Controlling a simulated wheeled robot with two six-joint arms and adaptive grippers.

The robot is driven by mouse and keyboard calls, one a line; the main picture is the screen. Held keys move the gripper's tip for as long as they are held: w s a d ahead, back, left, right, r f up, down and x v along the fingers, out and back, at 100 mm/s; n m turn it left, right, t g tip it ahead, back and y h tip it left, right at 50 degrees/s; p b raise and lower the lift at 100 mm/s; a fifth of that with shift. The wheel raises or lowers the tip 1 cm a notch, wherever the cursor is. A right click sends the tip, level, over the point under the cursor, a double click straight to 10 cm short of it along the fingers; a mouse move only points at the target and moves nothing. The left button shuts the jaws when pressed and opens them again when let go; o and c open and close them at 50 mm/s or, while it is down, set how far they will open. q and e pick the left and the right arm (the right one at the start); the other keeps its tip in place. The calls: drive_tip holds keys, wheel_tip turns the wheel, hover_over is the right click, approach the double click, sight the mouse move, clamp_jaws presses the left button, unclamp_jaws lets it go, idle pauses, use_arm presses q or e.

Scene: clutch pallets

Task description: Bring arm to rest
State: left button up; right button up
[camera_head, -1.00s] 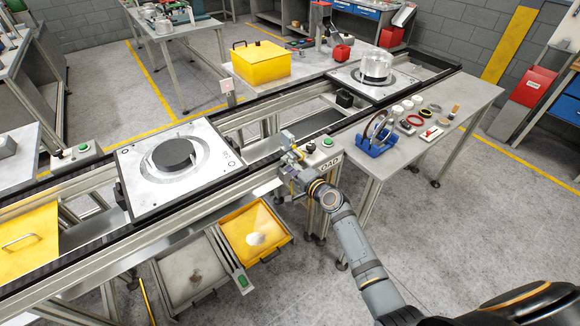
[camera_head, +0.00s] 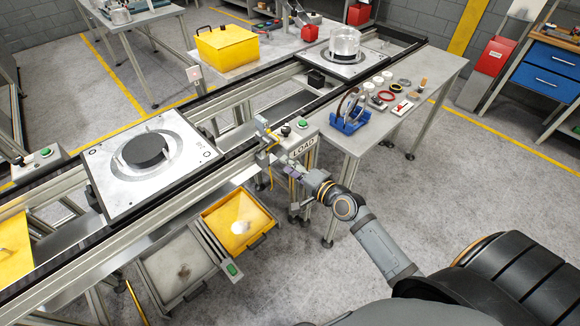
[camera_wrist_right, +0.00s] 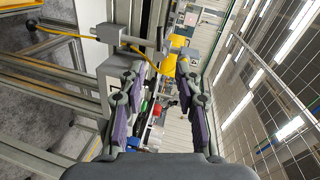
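My right arm comes in from the lower right in the head view. Its gripper (camera_head: 283,169) is in front of the control box marked LOAD (camera_head: 304,148), by the conveyor's near rail. In the right wrist view the two fingers of the gripper (camera_wrist_right: 156,85) stand apart, with nothing held between their purple pads. A grey bracket and a yellow cable show beyond the fingers; I cannot tell how close they are. My left gripper is in neither view.
A pallet (camera_head: 104,176) with a black disc (camera_head: 145,150) lies on the conveyor at left. Another pallet (camera_head: 369,60) bears a clear cylinder (camera_head: 344,42). A parts table (camera_head: 425,100) stands right. A yellow bin (camera_head: 262,217) hangs below the rail. Open floor lies at right.

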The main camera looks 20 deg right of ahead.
idle(0.4)
drive_tip(key=s+d+f+n+g+h, duration=0.1)
drive_tip(key=s+d+f+n+g, duration=0.2)
drive_tip(key=f, duration=0.8)
drive_tip(key=s+d+f+g+h, duration=0.15)
drive_tip(key=s+f, duration=0.35)
drive_tip(key=f, duration=0.5)
drive_tip(key=s+d+f+n+g+h, duration=0.2)
drive_tip(key=s+d+f, duration=0.15)
drive_tip(key=f, duration=0.75)
drive_tip(key=s+f+n+g, duration=0.2)
drive_tip(key=s+f, duration=0.3)
drive_tip(key=s, duration=0.5)
drive_tip(key=s+a+f+n+g, duration=0.1)
drive_tip(key=s+f+n+g, duration=0.2)
drive_tip(key=s+f, duration=0.3)
drive_tip(key=s+f+n+g+h, duration=0.1)
drive_tip(key=s+f, duration=0.5)
drive_tip(key=s, duration=0.9)
drive_tip(key=shift+s+a+n+g, duration=0.2)
drive_tip(key=shift+s+n+g, duration=0.2)
drive_tip(key=shift+n+g, duration=0.45)
